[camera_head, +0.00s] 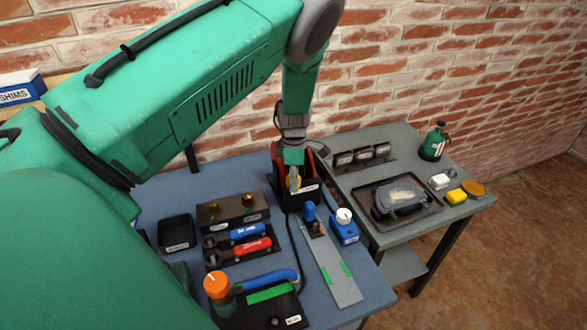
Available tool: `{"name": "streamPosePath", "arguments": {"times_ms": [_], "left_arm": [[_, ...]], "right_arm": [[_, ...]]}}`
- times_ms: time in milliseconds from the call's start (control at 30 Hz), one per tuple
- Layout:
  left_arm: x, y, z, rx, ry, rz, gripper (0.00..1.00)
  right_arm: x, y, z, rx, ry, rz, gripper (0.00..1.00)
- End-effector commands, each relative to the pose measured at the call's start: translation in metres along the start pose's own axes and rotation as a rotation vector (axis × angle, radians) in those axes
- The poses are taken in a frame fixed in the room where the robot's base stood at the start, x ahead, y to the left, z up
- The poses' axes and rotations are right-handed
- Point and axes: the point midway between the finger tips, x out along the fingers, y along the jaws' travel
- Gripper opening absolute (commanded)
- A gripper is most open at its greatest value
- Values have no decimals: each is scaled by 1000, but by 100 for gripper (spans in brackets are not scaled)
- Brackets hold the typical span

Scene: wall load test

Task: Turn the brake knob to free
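Two knobs show on the blue-grey table, and I cannot read which is marked as the brake. A white round knob (344,216) sits on top of a small blue box (344,233). My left gripper (294,182) points down at the black and red holder (307,193) at the back of the table, away from both knobs. Something yellow shows at its tips; the fingers are too small to tell open from shut. My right gripper is out of view.
Blue and red wrenches (250,247), a black tray (177,234), a dark block with brass fittings (233,208) and a grey metal strip (334,269) crowd the table. A grey side table (425,217) holds a green bottle (435,142). A brick wall stands behind.

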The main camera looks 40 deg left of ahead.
Motion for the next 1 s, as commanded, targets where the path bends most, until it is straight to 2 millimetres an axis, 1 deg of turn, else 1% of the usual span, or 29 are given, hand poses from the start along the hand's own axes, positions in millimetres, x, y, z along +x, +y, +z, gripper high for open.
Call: {"name": "streamPosePath", "arguments": {"times_ms": [267, 367, 433, 567, 800, 900, 1000], "left_arm": [[1, -2, -2, 0, 2, -5, 56], [-3, -2, -2, 0, 1, -4, 56], [-10, -2, -1, 0, 1, -4, 56], [-33, -1, -1, 0, 0, -3, 56], [-84, 0, 0, 2, 1, -3, 56], [-100, 1, 0, 0, 2, -4, 56], [-110, 1, 0, 0, 3, -6, 56]], "right_arm": [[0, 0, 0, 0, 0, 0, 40], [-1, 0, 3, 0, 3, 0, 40], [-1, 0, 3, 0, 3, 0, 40], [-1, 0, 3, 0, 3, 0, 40], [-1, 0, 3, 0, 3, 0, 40], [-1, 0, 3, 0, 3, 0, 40], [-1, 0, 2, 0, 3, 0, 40]]}}
